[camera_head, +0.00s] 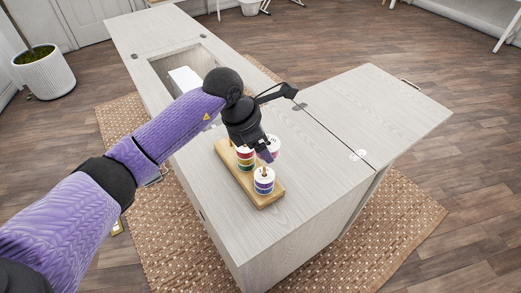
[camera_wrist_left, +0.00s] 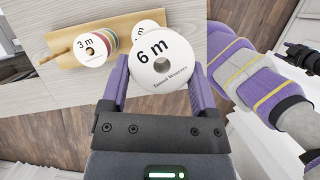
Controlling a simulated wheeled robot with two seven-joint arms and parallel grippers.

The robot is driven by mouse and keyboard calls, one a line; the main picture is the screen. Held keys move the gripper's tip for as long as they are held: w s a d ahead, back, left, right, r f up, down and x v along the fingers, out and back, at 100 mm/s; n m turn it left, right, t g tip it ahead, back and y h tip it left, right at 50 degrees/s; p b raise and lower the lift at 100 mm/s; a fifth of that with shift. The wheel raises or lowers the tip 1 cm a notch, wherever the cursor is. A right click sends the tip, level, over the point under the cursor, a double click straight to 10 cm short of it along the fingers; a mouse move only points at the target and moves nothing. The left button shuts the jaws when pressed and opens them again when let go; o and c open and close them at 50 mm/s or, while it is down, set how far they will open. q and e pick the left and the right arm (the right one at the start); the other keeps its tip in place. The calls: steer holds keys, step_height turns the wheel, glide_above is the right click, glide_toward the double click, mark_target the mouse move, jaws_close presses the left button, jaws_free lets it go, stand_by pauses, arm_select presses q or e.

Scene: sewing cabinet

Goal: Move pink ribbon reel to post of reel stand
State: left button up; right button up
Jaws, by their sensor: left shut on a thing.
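My left gripper (camera_head: 267,152) is shut on a white reel (camera_head: 273,145) marked "6 m" in the left wrist view (camera_wrist_left: 163,62). A pinkish edge shows on this reel in the head view; I take it for the pink ribbon reel. The gripper holds it beside and above the wooden reel stand (camera_head: 271,197). A stack with red, yellow and green bands (camera_head: 246,160) sits on the stand, its upper part close to the gripper. A reel with purple and blue bands (camera_head: 264,182) sits at the near end, a post tip at its centre.
The stand lies on a pale wooden cabinet top (camera_head: 300,190). An open well (camera_head: 160,68) with a white object (camera_head: 184,79) is at the back left. A side leaf (camera_head: 370,105) extends right and looks mostly clear. A woven rug (camera_head: 385,225) lies below.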

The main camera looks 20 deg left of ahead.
arm_select(q)
steer(key=n, duration=0.1)
steer(key=w+n+y, duration=0.1)
steer(key=n, duration=0.1)
steer(key=shift+a+t, duration=0.3)
steer(key=shift+t, duration=0.1)
steer(key=shift+w+a+f, duration=0.1)
steer(key=shift+f, duration=0.1)
steer(key=b, duration=0.4)
glide_above(263, 171)
steer(key=f, duration=0.5)
steer(key=shift+s+a, duration=0.25)
steer(key=shift+s, duration=0.1)
steer(key=shift+r, duration=0.2)
steer(key=shift+f, duration=0.3)
steer(key=shift+f+b, duration=0.3)
steer(key=shift+f, duration=0.1)
steer(key=shift+f, duration=0.1)
steer(key=shift+f+b, duration=1)
steer(key=shift+f, duration=0.45)
